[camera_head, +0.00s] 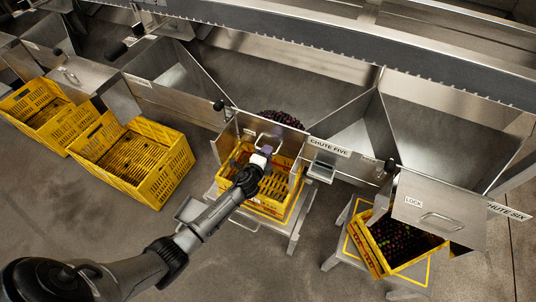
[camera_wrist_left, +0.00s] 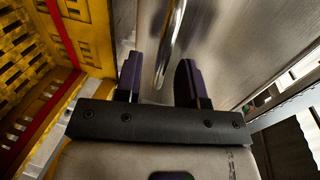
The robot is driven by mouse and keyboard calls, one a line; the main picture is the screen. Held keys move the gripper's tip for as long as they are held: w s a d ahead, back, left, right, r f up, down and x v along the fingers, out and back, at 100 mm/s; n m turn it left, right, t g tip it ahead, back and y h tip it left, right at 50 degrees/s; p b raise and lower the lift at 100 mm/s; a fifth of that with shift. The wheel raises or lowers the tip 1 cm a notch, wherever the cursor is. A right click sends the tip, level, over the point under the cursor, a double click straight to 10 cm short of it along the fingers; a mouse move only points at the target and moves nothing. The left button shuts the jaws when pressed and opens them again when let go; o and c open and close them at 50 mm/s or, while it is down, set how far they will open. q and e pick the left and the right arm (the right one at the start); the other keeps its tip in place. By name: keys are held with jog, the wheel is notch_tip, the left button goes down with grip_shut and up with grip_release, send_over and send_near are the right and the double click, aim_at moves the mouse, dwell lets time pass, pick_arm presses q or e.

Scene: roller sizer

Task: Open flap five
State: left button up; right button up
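Flap five (camera_head: 288,140) is a metal panel with a bar handle, at the front of the chute labelled CHUTE FIVE (camera_head: 330,147). Dark round fruit (camera_head: 282,119) shows behind its upper edge. My left gripper (camera_head: 264,150) is at the flap's handle. In the left wrist view, its two purple fingers (camera_wrist_left: 159,80) are apart. The flap's handle (camera_wrist_left: 171,42) runs into the gap between them, with space visible on both sides; whether it touches a finger I cannot tell. The flap's metal face (camera_wrist_left: 225,45) fills the upper right there. My right gripper is not in view.
A yellow crate (camera_head: 262,208) stands on a stand below flap five. At right, a crate of fruit (camera_head: 365,245) stands under flap six (camera_head: 440,212). Two yellow crates (camera_head: 155,180) (camera_head: 30,112) are on the left. A knobbed lever (camera_head: 218,105) stands beside flap five.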

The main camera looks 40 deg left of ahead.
pick_arm(q)
jog(key=shift+w+a+f, duration=0.15)
jog(key=shift+w, duration=0.55)
jog(key=shift+c, duration=0.4)
grip_shut()
